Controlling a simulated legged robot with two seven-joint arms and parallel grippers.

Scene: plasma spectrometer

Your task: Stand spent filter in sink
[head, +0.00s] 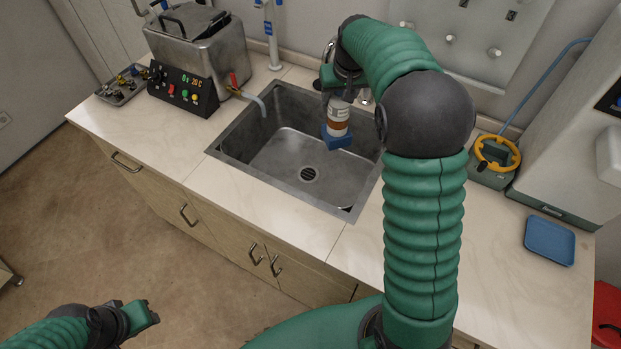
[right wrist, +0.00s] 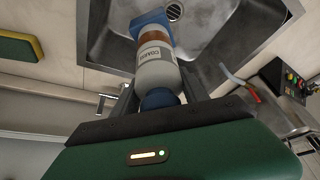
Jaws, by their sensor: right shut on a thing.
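The spent filter (head: 339,114) is a white and brown cylinder with a blue square end at the bottom. My right gripper (head: 340,90) is shut on its upper part and holds it over the right back part of the metal sink (head: 290,157). In the right wrist view the filter (right wrist: 156,62) shows a printed label, a blue cap between the fingers (right wrist: 160,98) and a blue far end towards the sink (right wrist: 105,40). I cannot tell whether the blue end touches the basin. My left gripper (head: 142,316) is low at the left, away from the counter; its fingers are unclear.
A steel tank with a control panel (head: 183,91) stands left of the sink, with a red-handled tap (head: 235,84) and spout over the rim. A yellow ring valve (head: 497,153) and a blue tray (head: 549,241) are at the right. The sink floor around the drain (head: 309,174) is bare.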

